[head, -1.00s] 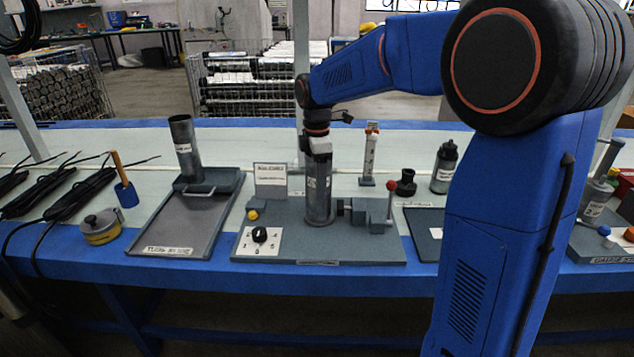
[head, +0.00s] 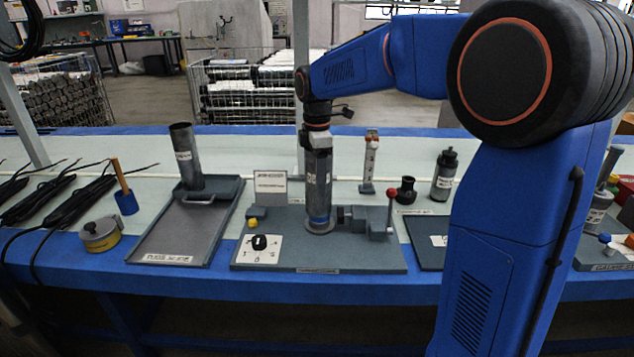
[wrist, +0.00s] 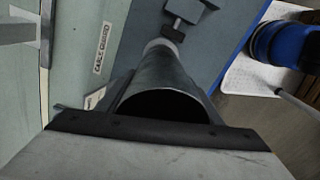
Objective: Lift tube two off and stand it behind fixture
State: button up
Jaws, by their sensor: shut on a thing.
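My gripper (head: 318,138) is shut on a grey metal tube (head: 318,185) with a white label, near its top. The tube is upright above the round seat of the grey fixture (head: 285,257), and a blue band shows at its lower end. Whether it is fully clear of the seat cannot be told. In the wrist view the tube's open dark mouth (wrist: 165,104) is between the jaws. The fixture has a clamp, a red-knobbed lever (head: 390,210), a dial panel (head: 262,243) and a sign (head: 270,187) at its back left.
Another tube (head: 184,158) stands in a grey tray (head: 175,232) to the left. Behind the fixture is pale bench surface (head: 337,160), with a slim gauge stand (head: 369,165). A dark cup (head: 406,190) and a bottle (head: 444,175) stand to the right.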

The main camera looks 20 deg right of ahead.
notch_tip(320, 180, up, 16)
jog(key=shift+f, duration=0.15)
dwell(3.2)
